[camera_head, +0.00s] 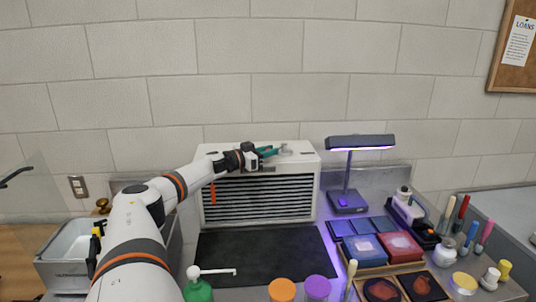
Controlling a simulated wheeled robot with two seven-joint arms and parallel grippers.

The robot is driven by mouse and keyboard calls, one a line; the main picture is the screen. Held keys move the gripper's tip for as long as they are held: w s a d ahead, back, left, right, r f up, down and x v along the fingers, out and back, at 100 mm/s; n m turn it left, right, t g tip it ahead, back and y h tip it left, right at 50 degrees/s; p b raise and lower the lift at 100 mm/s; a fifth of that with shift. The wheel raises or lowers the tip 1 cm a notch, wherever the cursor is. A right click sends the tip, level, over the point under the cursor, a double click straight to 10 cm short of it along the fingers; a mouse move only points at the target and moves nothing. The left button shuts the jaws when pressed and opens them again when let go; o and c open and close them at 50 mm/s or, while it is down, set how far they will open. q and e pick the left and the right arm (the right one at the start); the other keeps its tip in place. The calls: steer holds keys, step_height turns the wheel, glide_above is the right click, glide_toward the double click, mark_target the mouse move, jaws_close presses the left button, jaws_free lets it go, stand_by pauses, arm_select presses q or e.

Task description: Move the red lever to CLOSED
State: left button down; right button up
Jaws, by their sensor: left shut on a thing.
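A small red lever (212,194) hangs at the left side of the louvred front of a white cabinet (310,160). Its upper end is hidden behind my left arm, and no CLOSED marking can be read. My left gripper (260,154) is at the cabinet's top front edge, right of and above the lever and apart from it. It is shut on a teal and grey tool (285,149), whose grey end points right. Whether the tool also touches the cabinet top cannot be told. My right gripper is not in view.
A black mat (265,255) lies before the cabinet. A lamp (349,190) stands right of it, with boxes (401,246) and several bottles and brushes nearby. A green pump bottle (199,288) and jars (282,290) stand in front. A metal basin (67,275) is at left.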

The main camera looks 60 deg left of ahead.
arm_select(q)
steer(key=shift+f+h, duration=0.1)
steer(key=shift+h, duration=0.3)
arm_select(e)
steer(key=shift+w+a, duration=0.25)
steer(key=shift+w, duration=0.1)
arm_select(q)
steer(key=c, duration=1.6)
jaws_free()
steer(key=o, duration=0.4)
steer(key=shift+w, duration=0.15)
steer(key=shift+c, duration=0.2)
steer(key=shift+w, duration=0.1)
